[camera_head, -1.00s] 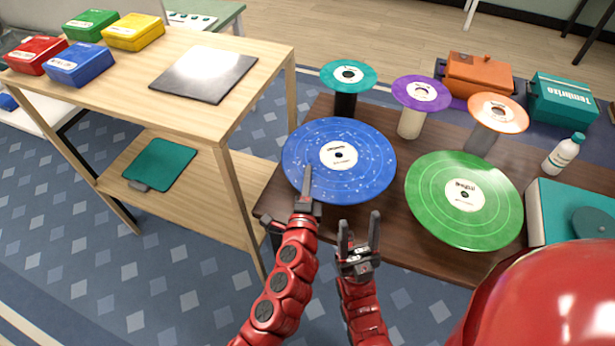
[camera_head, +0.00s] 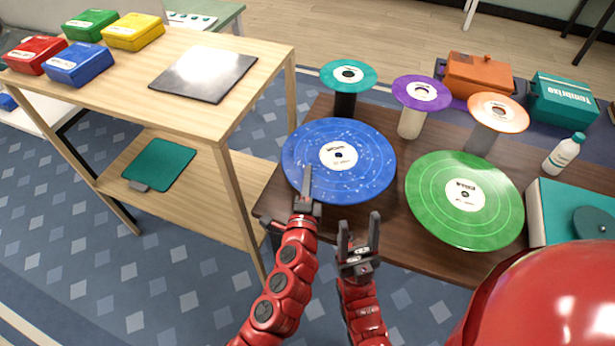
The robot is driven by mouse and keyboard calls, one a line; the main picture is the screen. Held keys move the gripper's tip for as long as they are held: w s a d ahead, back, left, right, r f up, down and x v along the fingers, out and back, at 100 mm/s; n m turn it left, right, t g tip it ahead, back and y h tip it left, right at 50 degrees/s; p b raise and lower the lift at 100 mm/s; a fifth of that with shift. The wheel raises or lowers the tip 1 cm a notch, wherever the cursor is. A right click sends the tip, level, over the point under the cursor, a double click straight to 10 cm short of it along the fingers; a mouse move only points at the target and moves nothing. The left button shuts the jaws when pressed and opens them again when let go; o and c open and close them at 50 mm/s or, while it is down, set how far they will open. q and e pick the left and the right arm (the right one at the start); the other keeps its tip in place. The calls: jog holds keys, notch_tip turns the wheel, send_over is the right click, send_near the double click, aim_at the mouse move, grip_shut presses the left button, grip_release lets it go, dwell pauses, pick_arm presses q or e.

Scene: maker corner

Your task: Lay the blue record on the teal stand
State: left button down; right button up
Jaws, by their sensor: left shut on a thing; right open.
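The blue record (camera_head: 362,165), a large speckled disc with a white label, shows at the near left part of the dark table. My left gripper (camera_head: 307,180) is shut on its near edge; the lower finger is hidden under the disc. I cannot tell how high the record is above the table. The teal stand (camera_head: 336,83), a teal round top with a white centre on a dark post, stands behind the blue record, apart from it. Its top is bare. My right gripper (camera_head: 358,235) is open and empty, to the right of my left gripper, near the table's front edge.
A purple-topped stand (camera_head: 432,101) and an orange-topped stand (camera_head: 508,114) stand right of the teal one. A green record (camera_head: 490,222) is at right, near a white bottle (camera_head: 562,155) and a teal box (camera_head: 545,215). A wooden shelf (camera_head: 130,75) stands left.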

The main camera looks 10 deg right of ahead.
pick_arm(q)
jog(key=shift+f+b, duration=0.5)
jog(key=shift+f, duration=0.05)
jog(key=c, duration=1.3)
grip_release()
jog(key=shift+o, duration=0.2)
jog(key=shift+b+v, duration=0.4)
jog(key=shift+v, duration=2.2)
jog(key=b+v, duration=0.2)
jog(key=v, duration=0.3)
jog(key=shift+s+a, duration=0.1)
jog(key=shift+s, duration=0.25)
